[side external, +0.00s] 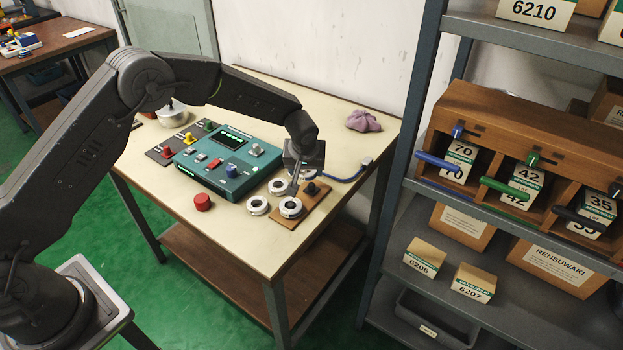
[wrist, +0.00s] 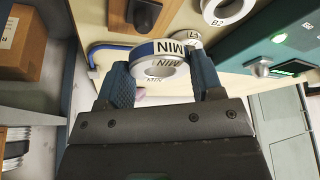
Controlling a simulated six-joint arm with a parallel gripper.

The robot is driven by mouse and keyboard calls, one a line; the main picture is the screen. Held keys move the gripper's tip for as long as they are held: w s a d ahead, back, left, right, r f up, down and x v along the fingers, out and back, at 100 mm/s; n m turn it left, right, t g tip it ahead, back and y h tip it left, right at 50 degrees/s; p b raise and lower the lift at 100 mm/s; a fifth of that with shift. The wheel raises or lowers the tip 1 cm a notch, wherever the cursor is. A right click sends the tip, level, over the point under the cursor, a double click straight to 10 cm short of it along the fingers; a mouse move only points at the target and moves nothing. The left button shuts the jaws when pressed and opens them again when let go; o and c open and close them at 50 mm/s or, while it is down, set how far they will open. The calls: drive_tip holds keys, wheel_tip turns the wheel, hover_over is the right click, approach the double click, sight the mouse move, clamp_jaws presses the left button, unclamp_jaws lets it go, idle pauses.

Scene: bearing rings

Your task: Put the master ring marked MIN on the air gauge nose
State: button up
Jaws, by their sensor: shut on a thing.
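The ring sits between the two blue fingers in the wrist view. In the side view my gripper (side external: 303,172) is above the table, near the back of a wooden board (side external: 283,222), and mostly hides the held ring. A dark post (side external: 311,188) stands on the board and may be the gauge nose. It also shows at the top of the wrist view (wrist: 143,13). I cannot tell the height between ring and post.
White rings lie close by: one on the board (side external: 290,214), two on the table (side external: 258,212) (side external: 277,193). A teal gauge box (side external: 215,183), red knob (side external: 203,202), blue hose (side external: 349,179) and purple cloth (side external: 363,121) are around. A shelf rack (side external: 400,150) stands right.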

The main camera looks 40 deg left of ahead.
drive_tip(key=s+a+r, duration=0.3)
drive_tip(key=a+r, duration=0.3)
drive_tip(key=a, duration=0.3)
hover_over(255, 145)
drive_tip(key=shift+s+d+f, duration=0.1)
drive_tip(key=shift+s+d, duration=0.1)
drive_tip(key=shift+d, duration=0.1)
drive_tip(key=shift+a+f, duration=0.1)
drive_tip(key=shift+a, duration=0.05)
drive_tip(key=shift+f, duration=1.85)
drive_tip(key=shift+f, duration=0.75)
drive_tip(key=shift+f, duration=0.25)
drive_tip(key=shift+f, duration=0.7)
drive_tip(key=o, duration=1.2)
drive_tip(key=shift+c, duration=0.2)
